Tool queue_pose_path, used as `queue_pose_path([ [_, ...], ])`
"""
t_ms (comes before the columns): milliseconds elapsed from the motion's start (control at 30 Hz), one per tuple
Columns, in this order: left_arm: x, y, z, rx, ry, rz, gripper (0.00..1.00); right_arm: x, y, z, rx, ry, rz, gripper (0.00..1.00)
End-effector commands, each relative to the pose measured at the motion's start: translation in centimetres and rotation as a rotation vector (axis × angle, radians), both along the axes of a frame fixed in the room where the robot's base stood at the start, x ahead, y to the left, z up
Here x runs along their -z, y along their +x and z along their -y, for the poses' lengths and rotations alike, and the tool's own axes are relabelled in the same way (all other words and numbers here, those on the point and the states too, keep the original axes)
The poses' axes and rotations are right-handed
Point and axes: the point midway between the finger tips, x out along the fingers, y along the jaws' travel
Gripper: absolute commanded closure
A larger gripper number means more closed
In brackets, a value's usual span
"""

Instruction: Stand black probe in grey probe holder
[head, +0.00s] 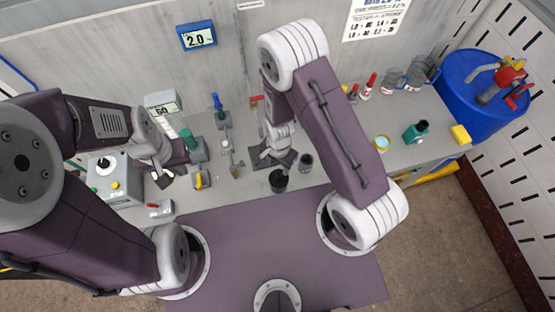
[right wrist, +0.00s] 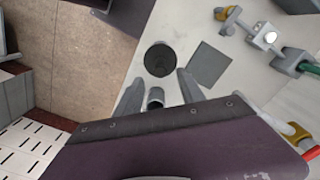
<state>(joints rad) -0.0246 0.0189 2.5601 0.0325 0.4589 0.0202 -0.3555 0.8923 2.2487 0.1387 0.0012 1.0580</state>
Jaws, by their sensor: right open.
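I cannot pick out the black probe or the grey probe holder for certain. A round black cup-like piece (head: 278,181) stands on the grey bench; it also shows in the right wrist view (right wrist: 160,60), just beyond the fingertips. A small grey cylinder with a dark top (head: 305,162) stands beside it. In the right wrist view a grey cylinder (right wrist: 155,97) shows between the fingers. My right gripper (right wrist: 160,79) is open above the bench, its fingers apart. My left gripper (head: 163,179) hangs over the left part of the bench; its tips are too small to read.
Stands with a blue handle (head: 217,101) and a green handle (head: 188,139) are on the bench left of my right arm. A grey box with a dial (head: 108,180) is further left. A blue barrel (head: 482,92) stands at right. A flat grey square (right wrist: 210,65) lies near the black piece.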

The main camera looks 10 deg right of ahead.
Motion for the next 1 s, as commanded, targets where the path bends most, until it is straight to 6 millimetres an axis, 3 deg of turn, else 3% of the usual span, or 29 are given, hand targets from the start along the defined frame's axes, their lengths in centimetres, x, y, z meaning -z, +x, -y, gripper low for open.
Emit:
queue_pose_path([
  [267,2.5,0.0,0.0,0.0,0.0,0.0,1.0,2.4,0.0,0.0,0.0,0.0,0.0,0.54],
  [600,8.9,0.0,0.0,0.0,0.0,0.0,1.0,8.9,0.0,0.0,0.0,0.0,0.0,0.54],
  [933,9.1,0.0,0.0,0.0,0.0,0.0,1.0,9.2,0.1,0.0,0.0,0.0,0.001,0.54],
  [1000,9.1,0.0,0.0,0.0,0.0,0.0,1.0,9.2,0.0,0.0,0.0,0.0,0.001,0.71],
])
